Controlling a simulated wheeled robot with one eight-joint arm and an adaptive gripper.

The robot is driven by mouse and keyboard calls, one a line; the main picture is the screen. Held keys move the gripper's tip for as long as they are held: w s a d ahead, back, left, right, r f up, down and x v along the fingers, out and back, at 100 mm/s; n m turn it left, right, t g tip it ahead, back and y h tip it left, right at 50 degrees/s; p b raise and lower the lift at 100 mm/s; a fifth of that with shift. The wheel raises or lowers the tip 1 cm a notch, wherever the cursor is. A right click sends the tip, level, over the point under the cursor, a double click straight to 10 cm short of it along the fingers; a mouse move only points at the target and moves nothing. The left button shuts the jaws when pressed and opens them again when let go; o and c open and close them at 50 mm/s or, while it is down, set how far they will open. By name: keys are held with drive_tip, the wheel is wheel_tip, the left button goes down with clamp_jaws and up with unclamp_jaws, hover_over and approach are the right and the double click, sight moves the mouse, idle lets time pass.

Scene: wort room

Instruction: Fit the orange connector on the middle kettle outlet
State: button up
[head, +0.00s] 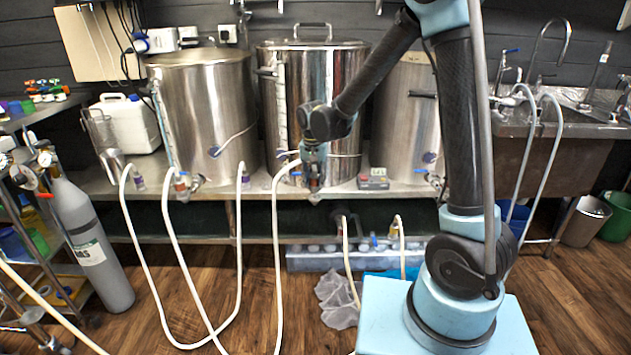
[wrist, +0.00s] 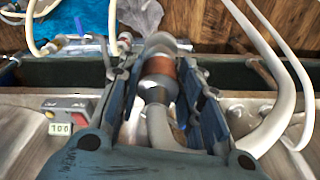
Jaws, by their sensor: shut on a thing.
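My gripper (head: 314,185) is in front of the middle kettle (head: 330,90), low by its base. In the wrist view my gripper (wrist: 170,85) is shut on the orange connector (wrist: 158,68), a copper-orange band between grey-white ends, between the two blue-grey fingers. The connector shows only as a small patch in the head view. A pale bent tube (wrist: 160,126) runs from the connector's near end under my gripper's body. The middle kettle's outlet is hidden behind my gripper in the head view, and I cannot tell whether the connector touches it.
A white hose (head: 277,225) rises beside my gripper on the left. A small box with a display (head: 373,178) stands on the shelf to the right. The left kettle (head: 205,115) has an outlet fitting (head: 183,185) with a hose. The right kettle (head: 405,110) is partly behind my arm.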

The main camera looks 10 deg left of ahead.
drive_tip(key=shift+f, duration=1.2)
idle(0.4)
drive_tip(key=o, duration=1.2)
drive_tip(key=shift+o, duration=0.2)
drive_tip(key=shift+r, duration=0.1)
